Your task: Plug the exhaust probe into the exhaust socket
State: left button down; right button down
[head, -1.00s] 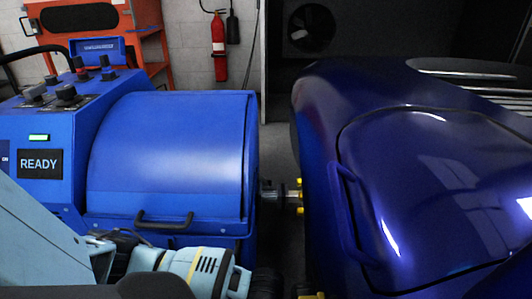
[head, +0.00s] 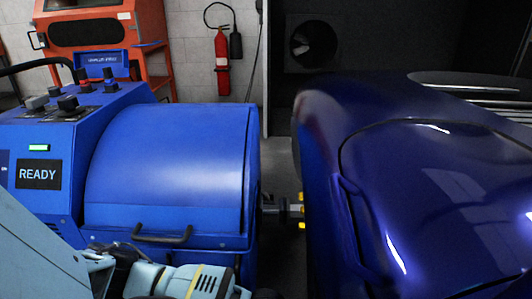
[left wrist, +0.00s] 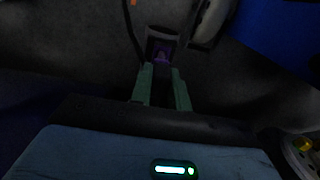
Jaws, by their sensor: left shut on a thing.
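My left gripper (left wrist: 160,73) shows in the left wrist view with its two pale green fingers shut on a dark thing, apparently the exhaust probe (left wrist: 161,88). The probe is in deep shadow, so its shape and tip are hard to make out. Just past the fingertips is a dark, grey-edged boxy piece (left wrist: 162,48) with a purple inner part. I cannot tell whether it is the socket or part of the probe, nor whether it touches the probe. In the head view my left arm comes in at the lower left, its fingers out of frame. My right gripper is not in view.
A blue dynamometer (head: 165,165) with a READY sign stands left of the dark blue car (head: 430,200). A shaft with yellow parts (head: 290,208) spans the narrow gap between them. A red extinguisher (head: 222,65) hangs on the back wall beside an orange cabinet (head: 155,50).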

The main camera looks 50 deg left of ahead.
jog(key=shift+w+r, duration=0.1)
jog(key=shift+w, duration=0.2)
pick_arm(q)
jog(key=shift+f, duration=0.15)
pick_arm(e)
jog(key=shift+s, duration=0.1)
pick_arm(q)
jog(key=shift+f+b, duration=0.4)
jog(key=shift+b, duration=0.05)
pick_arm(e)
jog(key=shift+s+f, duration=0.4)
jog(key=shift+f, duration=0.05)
pick_arm(q)
jog(key=shift+f, duration=0.15)
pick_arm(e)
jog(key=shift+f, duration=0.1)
pick_arm(q)
jog(key=c, duration=1.4)
grip_release()
jog(key=shift+o, duration=0.7)
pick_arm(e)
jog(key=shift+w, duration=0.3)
